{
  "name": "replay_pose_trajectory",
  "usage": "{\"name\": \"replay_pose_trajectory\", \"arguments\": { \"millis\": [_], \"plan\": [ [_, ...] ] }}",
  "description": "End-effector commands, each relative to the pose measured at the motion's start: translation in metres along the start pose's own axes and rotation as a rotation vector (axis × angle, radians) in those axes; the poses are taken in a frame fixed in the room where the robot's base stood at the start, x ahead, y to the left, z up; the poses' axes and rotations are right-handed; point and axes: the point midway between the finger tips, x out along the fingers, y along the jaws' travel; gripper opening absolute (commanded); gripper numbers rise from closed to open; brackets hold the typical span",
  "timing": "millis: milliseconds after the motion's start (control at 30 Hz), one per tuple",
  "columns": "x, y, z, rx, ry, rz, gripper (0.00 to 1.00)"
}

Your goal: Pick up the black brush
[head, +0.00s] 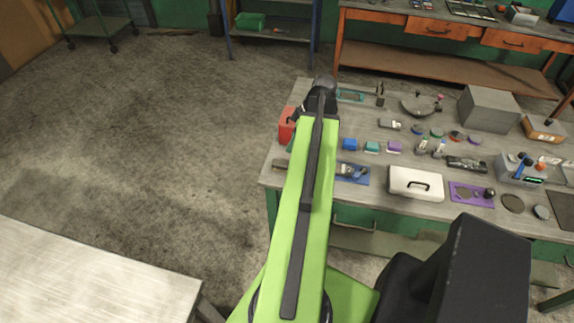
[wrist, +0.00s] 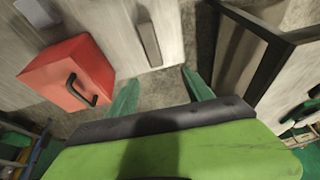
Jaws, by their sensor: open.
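I cannot make out the black brush for certain in either view. A long dark object (head: 467,163) lies on the right half of the workbench in the head view, too small to identify. A slim grey-brown block (wrist: 148,42) lies on the bench top beyond my fingers in the wrist view. My gripper (wrist: 160,73) shows there as two green fingers, spread apart with nothing between them. It is near the bench's left end, beside a red box with a black handle (wrist: 70,75). In the head view my arm hides most of the gripper.
The workbench (head: 300,185) is crowded. A white case (head: 415,183), a grey block (head: 488,108), a pan (head: 420,105), a blue block (head: 350,144) and a purple plate (head: 470,193) stand on it. A pale table (head: 90,275) is at lower left. The floor to the left is clear.

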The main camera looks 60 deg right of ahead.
Motion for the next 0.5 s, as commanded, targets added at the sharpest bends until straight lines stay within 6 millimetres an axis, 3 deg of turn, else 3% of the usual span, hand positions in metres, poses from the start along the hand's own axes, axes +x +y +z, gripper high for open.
{"name": "replay_pose_trajectory", "arguments": {
  "millis": [33, 100, 233, 367, 500],
  "plan": [
    [-0.012, 0.006, 0.018, -0.004, 0.012, 0.014, 0.60],
    [-0.020, 0.011, 0.033, -0.020, 0.024, 0.026, 0.60],
    [-0.024, 0.013, 0.043, -0.034, 0.032, 0.034, 0.60],
    [-0.019, 0.013, 0.043, -0.036, 0.031, 0.034, 0.60],
    [0.003, 0.014, 0.044, -0.035, 0.031, 0.033, 0.60]
  ]
}}
